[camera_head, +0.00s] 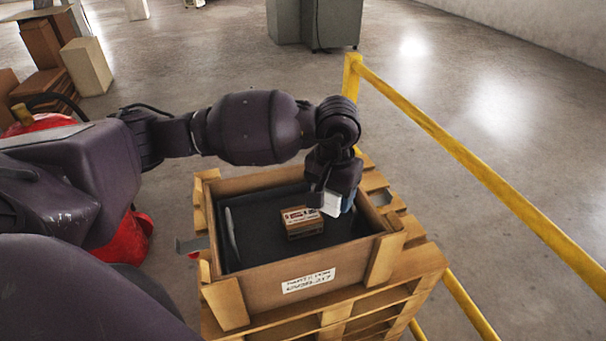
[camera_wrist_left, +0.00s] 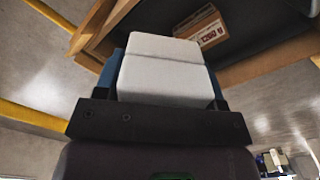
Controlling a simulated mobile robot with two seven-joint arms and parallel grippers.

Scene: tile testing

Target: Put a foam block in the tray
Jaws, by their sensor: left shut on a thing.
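A white foam block (camera_head: 331,205) is in my left gripper (camera_head: 335,196), which is shut on it. The block hangs over the right part of a dark tray (camera_head: 258,248) that lies inside a wooden crate. In the left wrist view, the white block (camera_wrist_left: 163,72) fills the space in front of the gripper (camera_wrist_left: 165,90). A blue part shows beside and behind the block; I cannot tell what it belongs to. The gap between block and tray floor is hard to judge. My right gripper is not in view.
A small brown carton (camera_head: 302,223) lies in the tray, close left of the held block. The wooden crate (camera_head: 262,297) has raised walls and stands on a pallet (camera_head: 415,268). A yellow railing (camera_head: 455,145) runs along the right.

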